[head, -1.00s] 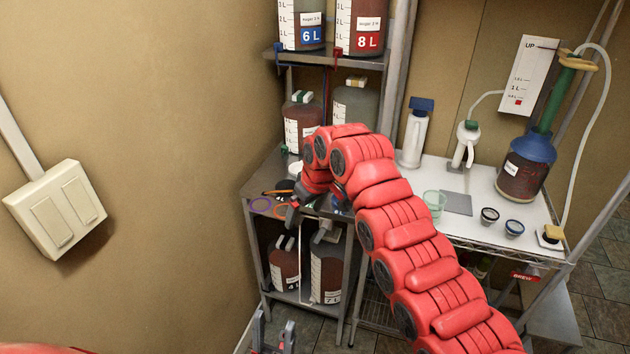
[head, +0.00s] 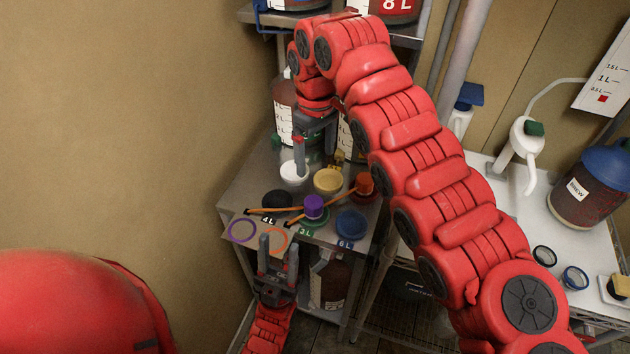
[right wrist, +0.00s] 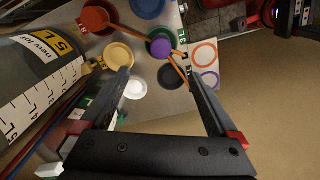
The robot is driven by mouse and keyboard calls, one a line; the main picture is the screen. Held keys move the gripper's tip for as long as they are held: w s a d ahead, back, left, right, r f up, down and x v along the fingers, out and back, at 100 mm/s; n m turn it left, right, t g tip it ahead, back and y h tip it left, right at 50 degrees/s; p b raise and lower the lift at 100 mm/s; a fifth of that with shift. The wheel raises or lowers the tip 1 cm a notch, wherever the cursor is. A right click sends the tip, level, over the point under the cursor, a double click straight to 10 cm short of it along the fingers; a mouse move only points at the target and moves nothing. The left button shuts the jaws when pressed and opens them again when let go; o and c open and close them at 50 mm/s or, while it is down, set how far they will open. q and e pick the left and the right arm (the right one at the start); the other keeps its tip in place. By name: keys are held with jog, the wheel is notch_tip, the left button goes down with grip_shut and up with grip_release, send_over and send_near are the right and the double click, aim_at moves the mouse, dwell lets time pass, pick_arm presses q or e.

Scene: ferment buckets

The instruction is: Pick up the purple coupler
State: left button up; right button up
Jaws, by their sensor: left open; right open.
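The purple coupler (head: 314,207) is a small purple cap-like piece on the steel table, by a green disc and an orange stick. It also shows in the right wrist view (right wrist: 160,48), beyond and roughly between the finger tips. My right gripper (head: 318,168) is open and empty, above the back of the table, behind the coupler. Its two fingers frame the right wrist view (right wrist: 158,80). My left gripper (head: 278,246) is open and empty at the table's front edge, in front of and left of the coupler, pointing up.
A purple ring outline (head: 242,230) marks the front left. A 5 L jug (right wrist: 45,75) stands close beside my right gripper. A wall borders the left.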

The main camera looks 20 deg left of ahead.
jog(key=p, duration=0.4)
send_near(313, 202)
jog(key=f, duration=0.5)
jog(key=shift+w+d+f, duration=0.15)
jog(key=shift+d+f, duration=0.05)
jog(key=shift+d, duration=0.05)
jog(key=shift+f+p, duration=0.35)
jog(key=shift+p, duration=0.35)
jog(key=f+p, duration=0.2)
jog(key=f, duration=0.2)
jog(key=shift+a+f, duration=0.2)
jog(key=shift+f, duration=0.1)
grip_shut()
